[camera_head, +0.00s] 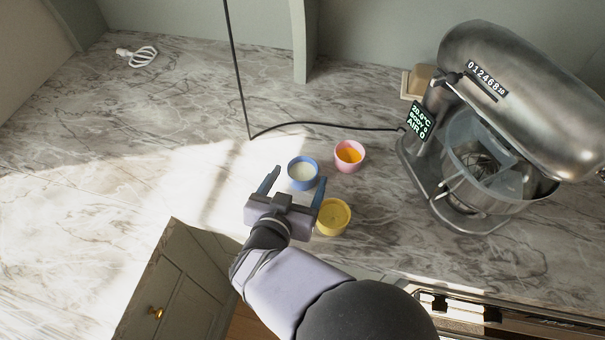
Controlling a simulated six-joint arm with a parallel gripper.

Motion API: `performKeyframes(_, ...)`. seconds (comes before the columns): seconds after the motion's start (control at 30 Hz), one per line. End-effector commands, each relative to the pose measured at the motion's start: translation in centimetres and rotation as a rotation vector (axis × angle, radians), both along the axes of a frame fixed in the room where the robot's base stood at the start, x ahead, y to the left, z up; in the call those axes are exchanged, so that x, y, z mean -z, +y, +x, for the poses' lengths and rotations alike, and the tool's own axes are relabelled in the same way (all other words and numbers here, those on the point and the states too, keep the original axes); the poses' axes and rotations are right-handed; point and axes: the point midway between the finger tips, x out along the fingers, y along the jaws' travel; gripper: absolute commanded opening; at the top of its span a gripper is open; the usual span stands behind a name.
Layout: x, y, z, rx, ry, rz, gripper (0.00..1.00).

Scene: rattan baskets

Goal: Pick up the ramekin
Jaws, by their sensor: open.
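Three small round cups that look like ramekins stand close together on the marble counter. The blue one (303,173) has pale contents. The pink one (349,156) has orange contents and stands to its right and farther back. The yellow one (333,216) stands nearer, to the right of my gripper. My gripper (295,187) is open, its two blue fingers pointing toward the back of the counter. The blue cup shows beyond and between the fingers, close to the right fingertip. I cannot tell whether they touch. My gripper partly covers the yellow cup's left edge.
A stand mixer (500,120) with a bowl stands at the right, its black cord (300,124) running behind the cups. A white whisk-like tool (140,55) lies at the back left. The counter's left side is clear.

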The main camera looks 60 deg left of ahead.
Motion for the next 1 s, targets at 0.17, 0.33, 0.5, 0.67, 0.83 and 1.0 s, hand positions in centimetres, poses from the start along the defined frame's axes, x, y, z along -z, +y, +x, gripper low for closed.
performKeyframes(0.17, 0.7, 1.2, 1.5, 0.002, -0.001, -0.002, 0.74)
performKeyframes(0.33, 1.3, 2.2, 2.4, 0.002, 0.0, -0.001, 0.74)
performKeyframes(0.5, 1.5, 2.5, 2.8, 0.0, 0.001, -0.001, 0.74)
performKeyframes(0.67, 1.6, 2.6, 2.8, 0.0, 0.0, -0.001, 0.74)
performKeyframes(0.83, 1.6, 2.6, 2.8, 0.0, 0.0, -0.001, 0.45)
performKeyframes(1.0, 1.5, 2.6, 2.8, 0.0, 0.0, 0.0, 0.27)
